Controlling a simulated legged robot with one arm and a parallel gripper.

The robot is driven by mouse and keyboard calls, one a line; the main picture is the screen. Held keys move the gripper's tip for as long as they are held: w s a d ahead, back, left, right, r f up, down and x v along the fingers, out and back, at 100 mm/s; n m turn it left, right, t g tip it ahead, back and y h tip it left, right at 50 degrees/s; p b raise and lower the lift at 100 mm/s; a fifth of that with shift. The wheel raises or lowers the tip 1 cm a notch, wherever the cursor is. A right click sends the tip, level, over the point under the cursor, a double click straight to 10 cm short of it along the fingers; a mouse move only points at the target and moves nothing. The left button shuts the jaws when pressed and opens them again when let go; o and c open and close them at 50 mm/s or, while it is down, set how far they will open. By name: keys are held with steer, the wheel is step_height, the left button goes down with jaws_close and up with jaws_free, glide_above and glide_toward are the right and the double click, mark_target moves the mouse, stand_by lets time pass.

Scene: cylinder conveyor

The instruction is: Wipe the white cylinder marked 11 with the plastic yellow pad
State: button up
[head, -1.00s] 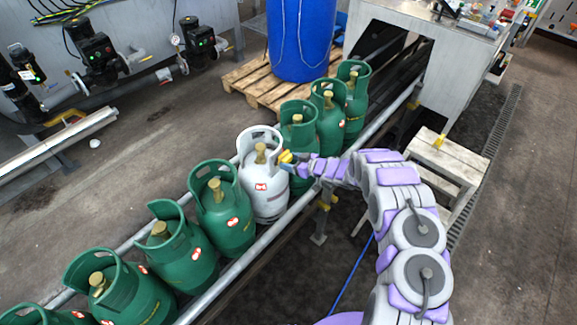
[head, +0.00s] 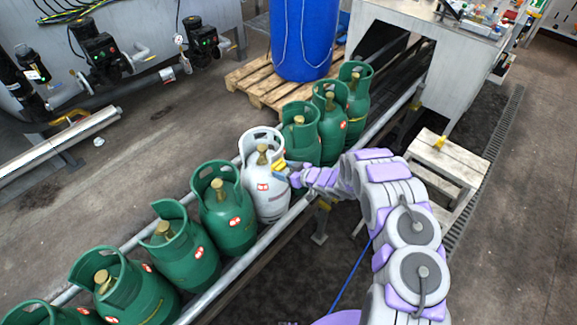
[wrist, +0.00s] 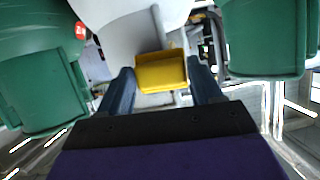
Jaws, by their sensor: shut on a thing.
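The white cylinder (head: 268,192) stands upright in the row on the conveyor, between green cylinders, with a red label on its side. No number can be read on it. It also shows in the wrist view (wrist: 115,45). My gripper (head: 281,172) is at its right side, near the upper body. In the wrist view my gripper (wrist: 161,88) is shut on the yellow pad (wrist: 160,72), which sits between the two dark fingers. The pad appears against or very close to the white surface; exact contact cannot be told. The pad shows small in the head view (head: 279,166).
Green cylinders stand close on both sides, one at the left (head: 225,210) and one at the right (head: 300,140). A metal rail (head: 250,250) runs along the row's front. A blue barrel (head: 301,40) on a pallet stands behind. A wooden step stool (head: 450,160) is at the right.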

steer(key=shift+s+a+r, duration=0.1)
steer(key=shift+s+a, duration=0.35)
steer(key=shift+s, duration=0.1)
steer(key=shift+d, duration=0.1)
steer(key=shift+s+d, duration=0.55)
steer(key=shift+d, duration=0.25)
steer(key=shift+s+d, duration=0.6)
steer(key=shift+d, duration=0.25)
steer(key=shift+s+d, duration=0.55)
steer(key=shift+d, duration=0.25)
steer(key=shift+s+d+b, duration=0.5)
steer(key=shift+s+d, duration=0.4)
steer(key=shift+d, duration=0.3)
steer(key=shift+w+a, duration=0.1)
steer(key=shift+a, duration=0.05)
